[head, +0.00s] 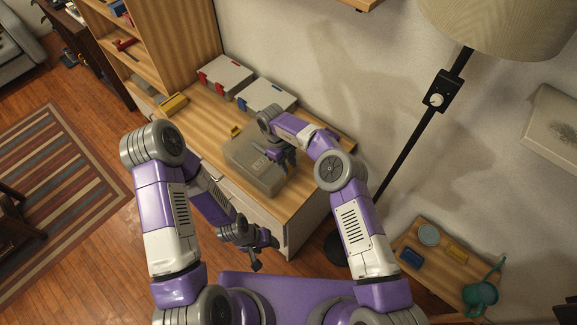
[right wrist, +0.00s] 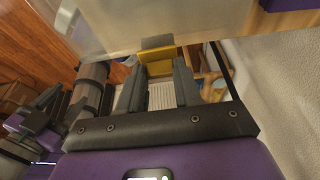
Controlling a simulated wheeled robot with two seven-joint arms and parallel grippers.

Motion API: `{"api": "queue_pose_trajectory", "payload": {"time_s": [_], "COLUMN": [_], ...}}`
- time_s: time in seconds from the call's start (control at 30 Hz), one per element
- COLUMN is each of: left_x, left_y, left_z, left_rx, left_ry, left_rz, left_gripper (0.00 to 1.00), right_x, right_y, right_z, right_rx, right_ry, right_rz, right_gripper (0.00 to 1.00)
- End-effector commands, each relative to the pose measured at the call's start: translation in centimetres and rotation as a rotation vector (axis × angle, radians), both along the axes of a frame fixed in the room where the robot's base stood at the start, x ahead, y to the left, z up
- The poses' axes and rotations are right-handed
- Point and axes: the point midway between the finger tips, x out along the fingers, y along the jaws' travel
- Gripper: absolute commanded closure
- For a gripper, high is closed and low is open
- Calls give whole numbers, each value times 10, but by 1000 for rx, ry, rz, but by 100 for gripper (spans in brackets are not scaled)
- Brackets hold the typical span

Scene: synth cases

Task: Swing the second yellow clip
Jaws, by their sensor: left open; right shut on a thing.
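A grey-beige case (head: 238,156) lies on the wooden sideboard, its lid down as far as I can see. One yellow clip (head: 235,131) stands up at its far left edge. My right gripper (head: 282,157) is at the case's right side. In the right wrist view, that gripper (right wrist: 158,78) is shut on another yellow clip (right wrist: 157,55), which sits at the edge of the pale case (right wrist: 150,25). In the head view the fingers hide this clip. My left gripper (head: 264,252) is open and empty, below and in front of the sideboard.
Two white cases, one with red clips (head: 225,75) and one with blue clips (head: 266,95), stand behind along the wall. A yellow box (head: 172,104) lies at the sideboard's left. A lamp pole (head: 415,140) stands to the right. A low table (head: 430,275) holds a teal watering can (head: 481,293).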

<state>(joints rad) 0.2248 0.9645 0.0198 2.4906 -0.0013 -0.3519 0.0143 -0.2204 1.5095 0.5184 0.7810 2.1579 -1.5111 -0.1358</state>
Motion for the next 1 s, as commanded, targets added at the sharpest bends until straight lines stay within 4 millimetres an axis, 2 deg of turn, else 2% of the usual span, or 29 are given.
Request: {"api": "queue_pose_trajectory", "payload": {"time_s": [0.43,0.47,0.6,0.87,1.0], "left_x": [0,0,0,0,0], "left_y": [0,0,0,0,0], "left_z": [-1,-1,-1,-1,-3], "left_rx": [0,0,0,0,0], "left_ry": [0,0,0,0,0], "left_rz": [0,0,0,0,0], "left_gripper": [40,40,40,40,40], "right_x": [-2,-2,-1,0,2], "right_y": [1,1,0,0,3], "right_z": [-2,-2,-2,-1,6], "right_rx": [-5,-5,-5,-4,-3], "right_ry": [8,8,7,5,1], "right_rz": [2,2,1,1,0], "right_gripper": [97,64,42,40,40]}}
